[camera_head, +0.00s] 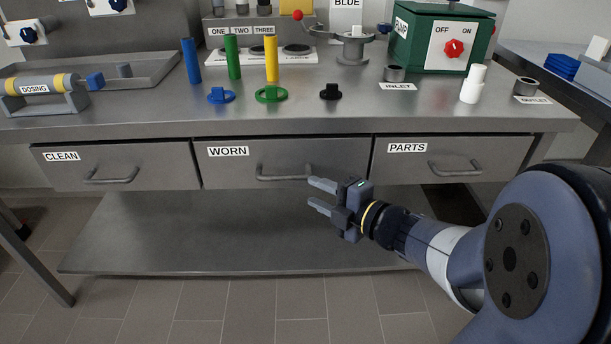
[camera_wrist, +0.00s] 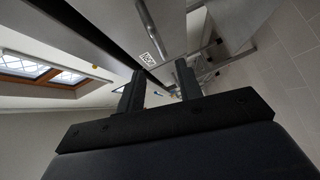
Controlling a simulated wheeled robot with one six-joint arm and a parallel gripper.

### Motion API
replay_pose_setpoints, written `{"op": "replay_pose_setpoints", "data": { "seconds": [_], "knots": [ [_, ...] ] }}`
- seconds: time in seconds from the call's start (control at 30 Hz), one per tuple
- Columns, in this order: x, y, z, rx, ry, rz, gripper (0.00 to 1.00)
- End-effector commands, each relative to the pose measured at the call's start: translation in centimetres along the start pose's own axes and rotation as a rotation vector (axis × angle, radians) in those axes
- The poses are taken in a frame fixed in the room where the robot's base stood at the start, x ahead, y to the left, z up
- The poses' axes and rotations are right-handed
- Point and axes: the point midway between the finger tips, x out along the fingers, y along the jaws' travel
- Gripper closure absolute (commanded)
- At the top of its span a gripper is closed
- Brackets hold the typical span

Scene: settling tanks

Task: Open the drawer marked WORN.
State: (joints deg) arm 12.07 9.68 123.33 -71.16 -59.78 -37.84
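The drawer marked WORN (camera_head: 229,174) is the middle one of three under the bench top. Its front looks flush with its neighbours, so it appears closed. Its grey bar handle (camera_head: 285,175) is level, with my upper fingertip close to its right end; I cannot tell whether they touch. My gripper (camera_head: 320,195) is in front of the drawer's lower right part, pointing left, fingers apart with nothing between them. In the wrist view my gripper (camera_wrist: 160,84) also shows two separated fingers.
The CLEAN drawer (camera_head: 133,162) is on the left and the PARTS drawer (camera_head: 400,171) on the right, both with bar handles. A lower shelf (camera_head: 200,240) runs below. The bench top (camera_head: 150,118) carries coloured cylinders, a DOSING part (camera_head: 40,89) and a green box (camera_head: 415,40).

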Motion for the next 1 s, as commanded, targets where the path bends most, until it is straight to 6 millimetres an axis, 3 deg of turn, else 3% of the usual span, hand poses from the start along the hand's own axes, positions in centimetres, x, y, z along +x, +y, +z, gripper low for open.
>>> {"op": "replay_pose_setpoints", "data": {
  "seconds": [0.17,0.6,0.8,1.0],
  "knots": [
    [1.7,-0.2,-0.1,0.0,0.005,-0.001,0.66],
    [9.2,-0.3,-0.1,0.001,0.004,-0.001,0.66],
    [10.6,-0.1,0.0,0.001,0.001,0.0,0.66],
    [10.7,0.0,0.0,0.001,0.0,0.0,0.66]
  ]
}}
